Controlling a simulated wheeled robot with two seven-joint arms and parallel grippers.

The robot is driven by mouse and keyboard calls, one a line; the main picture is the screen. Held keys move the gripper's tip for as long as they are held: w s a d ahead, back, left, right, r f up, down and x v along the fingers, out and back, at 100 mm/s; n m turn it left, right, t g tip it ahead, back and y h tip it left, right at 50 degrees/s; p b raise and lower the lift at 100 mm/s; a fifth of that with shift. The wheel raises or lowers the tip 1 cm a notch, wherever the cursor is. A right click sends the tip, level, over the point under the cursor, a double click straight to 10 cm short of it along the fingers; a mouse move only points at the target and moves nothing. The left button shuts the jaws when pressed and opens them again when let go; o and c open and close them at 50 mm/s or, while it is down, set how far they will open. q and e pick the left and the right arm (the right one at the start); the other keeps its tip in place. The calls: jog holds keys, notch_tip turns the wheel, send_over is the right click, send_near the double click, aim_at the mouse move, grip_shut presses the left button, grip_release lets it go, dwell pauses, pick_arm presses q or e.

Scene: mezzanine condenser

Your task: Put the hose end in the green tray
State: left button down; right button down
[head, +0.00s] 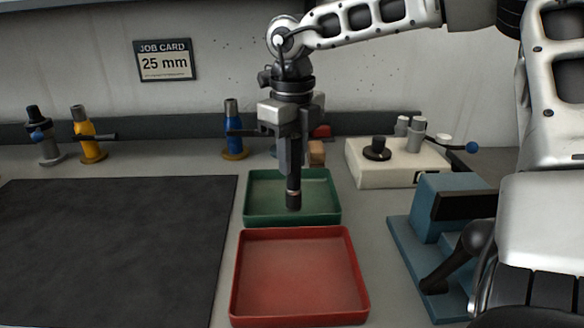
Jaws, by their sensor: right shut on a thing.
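The green tray (328,214) lies on the bench in the middle of the head view and looks empty inside. My right gripper (293,148) points down above it, shut on the hose end (293,198). The hose end is dark and upright, with a brownish band near its lower end. It hangs over the green tray, and I cannot tell whether its tip touches the tray floor. The gripper fingers hide its upper part. My left gripper is not in view.
A red tray (239,290) sits directly in front of the green one. A dark mat (110,250) covers the left. Several valve-like fittings (88,135) stand at the back. A cream block with knobs (385,170) and a blue vise (430,230) are at right. A job card (165,60) reads 25 mm.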

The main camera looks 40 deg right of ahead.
jog(key=shift+f, duration=1.45)
jog(key=shift+f, duration=0.15)
jog(key=c, duration=1.2)
grip_release()
notch_tip(320, 180, up, 12)
jog(key=shift+r, duration=0.2)
